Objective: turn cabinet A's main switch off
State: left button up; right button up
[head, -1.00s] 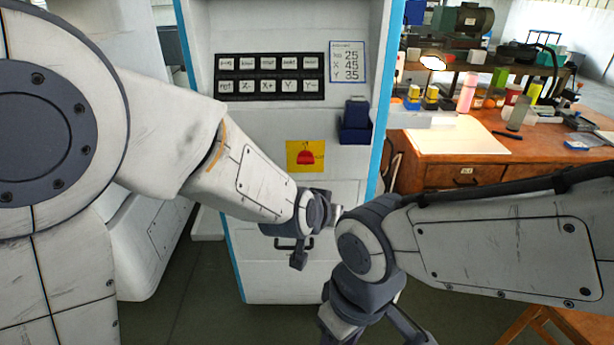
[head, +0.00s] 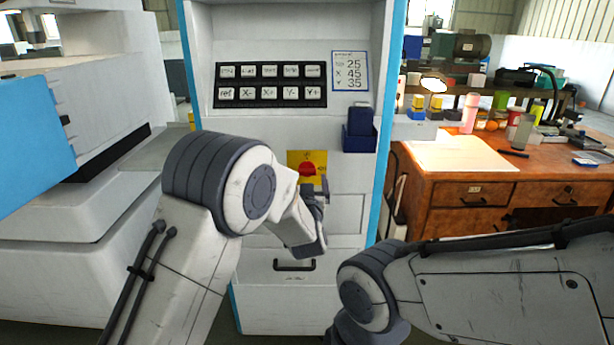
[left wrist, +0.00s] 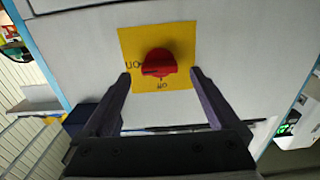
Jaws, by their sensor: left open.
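The main switch is a red knob (head: 307,169) on a yellow plate (head: 318,156) on the front of the white cabinet (head: 345,205). In the left wrist view the knob (left wrist: 158,66) shows upside down, with a dark line on its left part toward the side label. My left gripper (head: 320,195) is in front of the cabinet just below the plate. In the left wrist view its open fingers (left wrist: 160,78) are on either side of the knob's lower part, apparently short of it and not touching. My right gripper is below the head picture.
A button panel (head: 270,85) and a dark blue box (head: 360,136) are on the cabinet above the plate. A black handle (head: 294,265) is below. A wooden bench (head: 450,170) with many items stands at the right. A white machine (head: 70,230) stands at the left.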

aim_at(307, 175)
pick_arm(q)
jog(key=shift+w, duration=1.65)
jog(key=shift+c, duration=0.3)
jog(key=c, duration=1.3)
jog(key=shift+f+n+b, duration=0.1)
jog(key=shift+n+b, duration=8.9)
jog(key=shift+b, duration=0.05)
